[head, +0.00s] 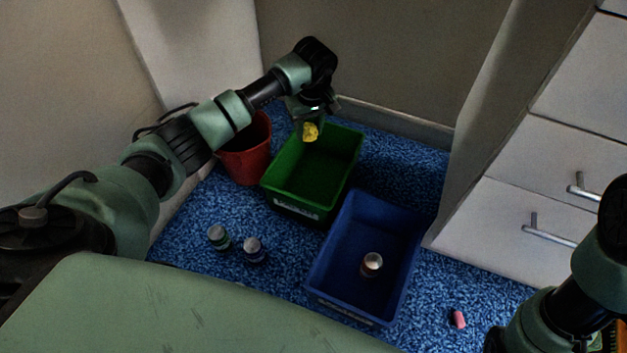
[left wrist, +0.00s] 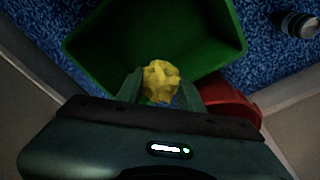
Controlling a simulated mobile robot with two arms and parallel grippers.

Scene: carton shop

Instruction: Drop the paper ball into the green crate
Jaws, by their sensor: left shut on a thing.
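The paper ball (head: 310,132) is yellow and crumpled. My left gripper (head: 309,124) is shut on it and holds it over the back left part of the green crate (head: 345,165). In the left wrist view the paper ball (left wrist: 160,80) sits between the two fingers of my left gripper (left wrist: 160,92), with the green crate (left wrist: 215,22) beyond it. The visible crate floor is empty. My right arm shows at the right edge of the head view, but its gripper fingers cannot be made out.
A red bin (head: 247,160) stands left of the green crate. A blue crate (head: 340,225) with a can (head: 372,263) inside stands in front. Two cans (head: 218,237) (head: 254,250) and a small pink thing (head: 458,319) lie on the blue carpet. White drawers are at right.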

